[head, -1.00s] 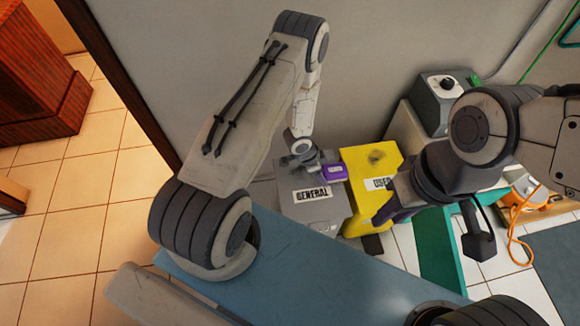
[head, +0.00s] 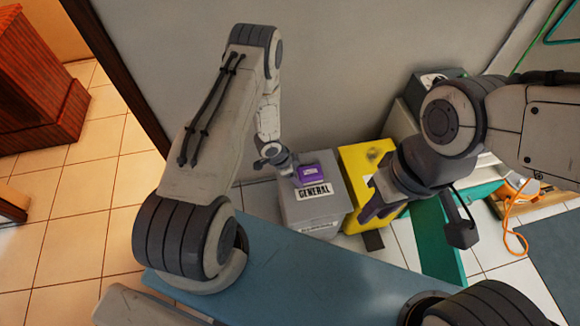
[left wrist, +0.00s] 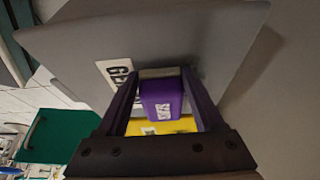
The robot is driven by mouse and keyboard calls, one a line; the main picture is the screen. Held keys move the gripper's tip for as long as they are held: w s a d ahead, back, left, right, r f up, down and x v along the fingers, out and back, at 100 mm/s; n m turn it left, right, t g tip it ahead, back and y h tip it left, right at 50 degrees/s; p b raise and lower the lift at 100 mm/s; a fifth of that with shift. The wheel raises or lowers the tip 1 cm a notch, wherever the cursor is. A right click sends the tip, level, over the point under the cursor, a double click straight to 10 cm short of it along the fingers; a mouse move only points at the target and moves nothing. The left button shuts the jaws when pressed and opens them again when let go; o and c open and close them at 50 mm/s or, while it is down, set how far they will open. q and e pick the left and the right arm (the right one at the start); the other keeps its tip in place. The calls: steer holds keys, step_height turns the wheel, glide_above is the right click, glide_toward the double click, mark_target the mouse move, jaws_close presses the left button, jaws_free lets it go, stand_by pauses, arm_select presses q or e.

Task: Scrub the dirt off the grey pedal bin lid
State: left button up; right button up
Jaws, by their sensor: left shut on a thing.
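The grey bin (head: 323,217) with the "GENERAL" label stands by the wall; its lid (head: 332,168) also fills the upper part of the left wrist view (left wrist: 215,45). I make out no dirt on the visible lid; the part under the purple block is hidden. My left gripper (head: 296,173) is shut on a small purple block (head: 311,175) with a white label. The block is at the lid, just behind the label; it shows between the fingers in the left wrist view (left wrist: 162,98). My right gripper (head: 375,203) hangs in front of the yellow bin, its jaw opening unclear.
A yellow bin (head: 358,162) with a dark smudge on its lid stands right beside the grey one. A blue padded surface (head: 300,275) lies in front. A green panel (head: 436,240) and an orange cable (head: 510,225) are at right.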

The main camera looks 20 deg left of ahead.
arm_select(q)
steer(key=shift+s+a, duration=0.25)
steer(key=shift+a, duration=0.1)
step_height(320, 180, up, 3)
steer(key=shift+f+p, duration=0.1)
steer(key=shift+p, duration=0.8)
steer(key=shift+r+p, duration=0.3)
steer(key=shift+p, duration=0.05)
step_height(320, 180, up, 5)
steer(key=p, duration=0.4)
steer(key=shift+f, duration=0.1)
